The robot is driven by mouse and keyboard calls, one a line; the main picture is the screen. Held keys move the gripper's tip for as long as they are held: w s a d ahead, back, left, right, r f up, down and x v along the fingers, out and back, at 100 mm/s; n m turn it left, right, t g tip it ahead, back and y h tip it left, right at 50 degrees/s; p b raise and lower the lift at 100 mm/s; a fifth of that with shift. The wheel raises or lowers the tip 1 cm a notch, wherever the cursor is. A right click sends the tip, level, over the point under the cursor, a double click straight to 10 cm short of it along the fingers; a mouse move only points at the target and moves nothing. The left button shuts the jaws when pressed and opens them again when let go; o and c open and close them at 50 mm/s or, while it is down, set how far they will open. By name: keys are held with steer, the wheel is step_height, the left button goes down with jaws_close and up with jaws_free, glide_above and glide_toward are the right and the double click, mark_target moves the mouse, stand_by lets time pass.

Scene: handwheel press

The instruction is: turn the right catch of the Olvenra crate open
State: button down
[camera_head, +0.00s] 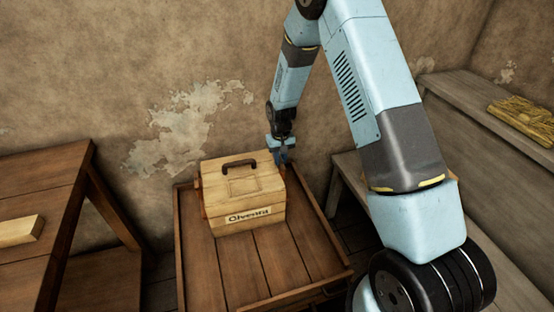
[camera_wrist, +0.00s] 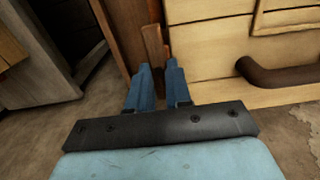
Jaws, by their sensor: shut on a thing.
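The pale wooden Olvenra crate (camera_head: 232,192) stands upright with its lid down, its dark handle on top and its name label on the front. My gripper (camera_head: 283,158) is at the crate's right side, near the far top corner. In the wrist view the blue fingers (camera_wrist: 159,72) are shut on a narrow reddish-brown piece, the right catch (camera_wrist: 153,45), beside the crate wall (camera_wrist: 205,65). The finger ends hide its lower part. In the head view I cannot make out this catch. The left catch (camera_head: 199,197) shows at the crate's left side.
The crate sits on a brown wooden tray-like table (camera_head: 291,276) with raised edges; its front boards are bare. A wooden table (camera_head: 45,172) with a pale block (camera_head: 20,230) stands at the left. A grey bench (camera_head: 470,92) with a yellowish bundle (camera_head: 524,120) is at the right.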

steer(key=shift+a, duration=0.15)
steer(key=c, duration=1)
jaws_free()
steer(key=shift+c, duration=0.2)
steer(key=shift+r, duration=0.1)
step_height(320, 180, up, 14)
steer(key=shift+f, duration=0.2)
